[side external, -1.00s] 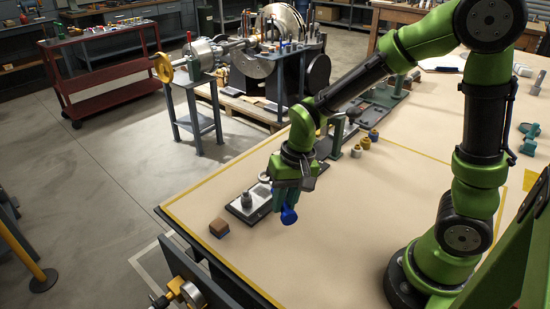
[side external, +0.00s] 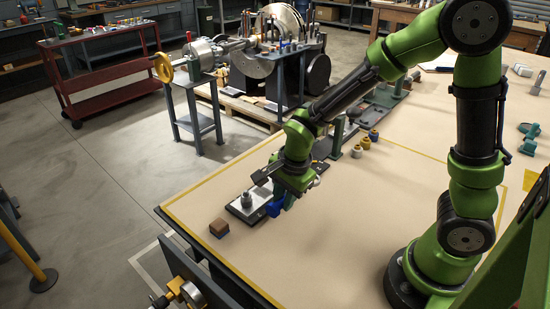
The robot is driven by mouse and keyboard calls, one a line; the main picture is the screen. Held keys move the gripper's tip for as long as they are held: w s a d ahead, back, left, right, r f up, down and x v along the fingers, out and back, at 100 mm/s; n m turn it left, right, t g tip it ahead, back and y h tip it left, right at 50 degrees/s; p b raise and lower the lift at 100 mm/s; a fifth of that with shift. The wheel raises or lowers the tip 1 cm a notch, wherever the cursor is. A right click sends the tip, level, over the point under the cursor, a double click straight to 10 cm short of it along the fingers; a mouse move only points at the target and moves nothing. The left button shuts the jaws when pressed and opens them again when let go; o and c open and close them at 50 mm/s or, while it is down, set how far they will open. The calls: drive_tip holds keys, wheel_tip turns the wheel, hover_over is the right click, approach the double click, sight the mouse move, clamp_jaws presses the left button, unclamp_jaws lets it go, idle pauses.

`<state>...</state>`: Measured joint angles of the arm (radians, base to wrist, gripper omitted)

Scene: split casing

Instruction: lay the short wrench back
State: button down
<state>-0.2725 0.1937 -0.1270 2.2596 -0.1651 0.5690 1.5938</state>
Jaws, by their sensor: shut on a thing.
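My gripper (side external: 284,199) is above the table near its left part, pointing down. It is shut on a blue tool, which I take for the short wrench (side external: 274,208). Only part of the blue tool shows below and left of the fingers; the rest is hidden by my gripper. It is beside the right end of a dark-edged plate with a pale top (side external: 239,212). I cannot tell whether the tool touches the plate or the table. A grey round part (side external: 246,199) stands on the plate.
A brown block (side external: 219,228) sits near the table's left corner. Small yellow, blue and tan round parts (side external: 365,143) stand beyond my gripper, near a long dark fixture (side external: 380,98). The table (side external: 330,240) is clear in front and to the right.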

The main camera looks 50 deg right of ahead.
sight(283, 225)
drive_tip(key=shift+s+x, duration=0.2)
drive_tip(key=shift+x, duration=0.75)
drive_tip(key=shift+s+x, duration=0.2)
drive_tip(key=shift+x, duration=0.7)
drive_tip(key=shift+s+x, duration=0.2)
drive_tip(key=shift+x, duration=0.75)
drive_tip(key=shift+f, duration=0.35)
drive_tip(key=c, duration=0.9)
unclamp_jaws()
drive_tip(key=shift+c, duration=0.2)
drive_tip(key=o, duration=0.4)
drive_tip(key=shift+s, duration=0.1)
drive_tip(key=shift+o, duration=0.4)
drive_tip(key=shift+s+f, duration=0.1)
drive_tip(key=shift+w+v, duration=0.25)
drive_tip(key=shift+v, duration=0.9)
drive_tip(key=shift+w+v, duration=0.25)
drive_tip(key=shift+v, duration=0.95)
drive_tip(key=shift+w+v, duration=0.25)
drive_tip(key=shift+v, duration=0.9)
drive_tip(key=shift+w, duration=0.15)
